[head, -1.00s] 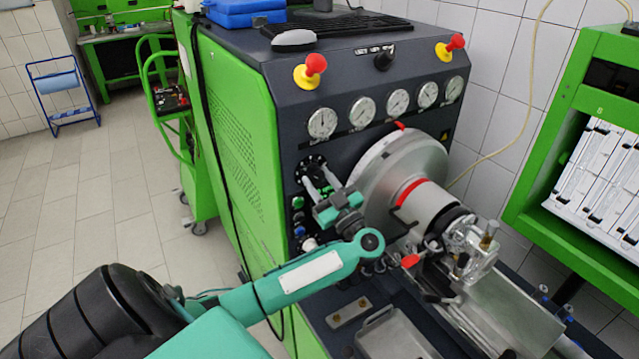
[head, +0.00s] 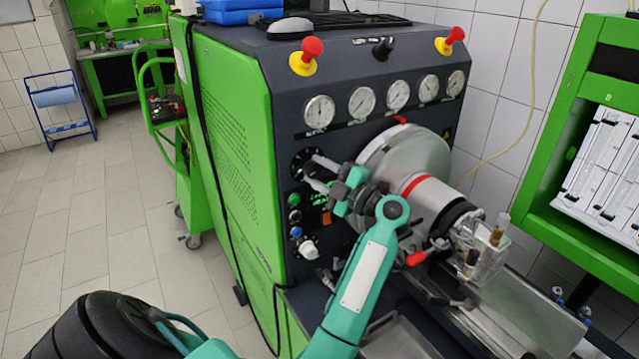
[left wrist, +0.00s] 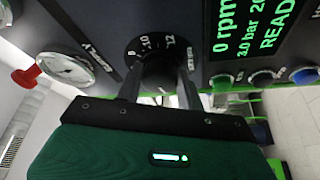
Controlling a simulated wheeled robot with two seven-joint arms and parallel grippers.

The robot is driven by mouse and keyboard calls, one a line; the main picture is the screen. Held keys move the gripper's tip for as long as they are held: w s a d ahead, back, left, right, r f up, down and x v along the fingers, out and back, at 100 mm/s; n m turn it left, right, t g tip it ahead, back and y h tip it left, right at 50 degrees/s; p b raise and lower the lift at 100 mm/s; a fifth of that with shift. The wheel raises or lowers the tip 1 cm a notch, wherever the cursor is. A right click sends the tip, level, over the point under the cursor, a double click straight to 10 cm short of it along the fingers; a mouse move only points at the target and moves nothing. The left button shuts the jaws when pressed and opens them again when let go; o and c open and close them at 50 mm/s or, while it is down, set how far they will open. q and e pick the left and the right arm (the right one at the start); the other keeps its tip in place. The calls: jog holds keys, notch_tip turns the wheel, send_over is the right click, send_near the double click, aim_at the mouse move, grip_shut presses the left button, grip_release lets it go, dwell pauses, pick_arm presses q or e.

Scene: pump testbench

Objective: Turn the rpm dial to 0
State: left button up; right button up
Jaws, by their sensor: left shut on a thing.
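The rpm dial (head: 298,157) is a black round knob with a white-numbered scale on the dark front panel, below the leftmost gauge. The left wrist view shows the gripper (left wrist: 160,84) shut on the knob; the fingers and the dark knob partly hide the pointer and scale. The green display (left wrist: 245,35) reads "0 rpm", "3.0 bar" and "READY". My right gripper is not in view.
Green, blue and white controls sit below the dial, including a white knob (head: 308,248). Gauges (head: 319,111) line the panel above. A large round metal housing (head: 405,160) stands close right of my gripper. Red emergency buttons (head: 312,48) are on top.

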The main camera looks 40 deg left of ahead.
pick_arm(q)
jog(key=shift+r+n+g+h+b, duration=0.15)
jog(key=shift+n+h+b, duration=0.15)
jog(key=shift+n+b, duration=0.4)
jog(key=shift+n+g+h+b, duration=0.15)
jog(key=shift+n+h+b, duration=0.2)
jog(key=shift+n, duration=0.55)
jog(key=shift+r, duration=0.1)
jog(key=o, duration=1)
jog(key=shift+a, duration=0.15)
